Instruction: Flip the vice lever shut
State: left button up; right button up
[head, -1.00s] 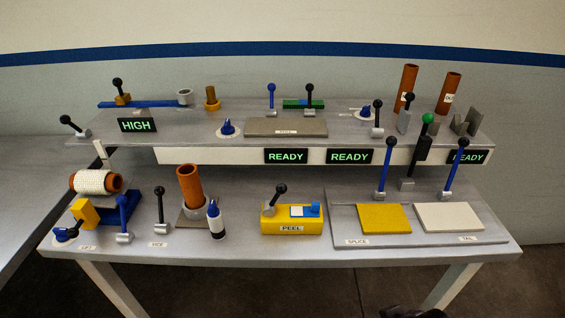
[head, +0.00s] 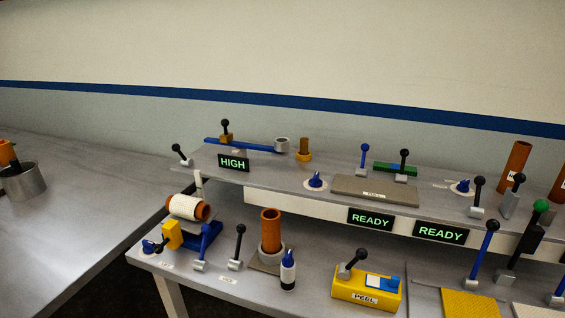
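The vice lever (head: 237,247) has a black knob on a dark stem and stands nearly upright, leaning slightly right, on a silver pivot near the front edge of the bench. A small white label (head: 228,280) lies in front of it, too small to read surely. Right of the lever an orange tube (head: 270,223) stands upright in a grey round holder (head: 271,257) on a flat plate. Neither of my grippers is in view.
A blue lever (head: 205,245) and a cradle with a wrapped orange tube (head: 188,206) stand left of the vice lever. The yellow PEEL block (head: 366,289) is to the right. A raised shelf (head: 320,209) runs behind. A side table (head: 80,230) is mostly clear.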

aim_at(241, 228)
jog(key=j+u, duration=0.2)
jog(key=u, duration=0.15)
jog(key=j+u, duration=0.2)
jog(key=u, duration=0.15)
jog(key=j+u, duration=0.2)
jog(key=u, duration=0.15)
jog(key=i, duration=0.05)
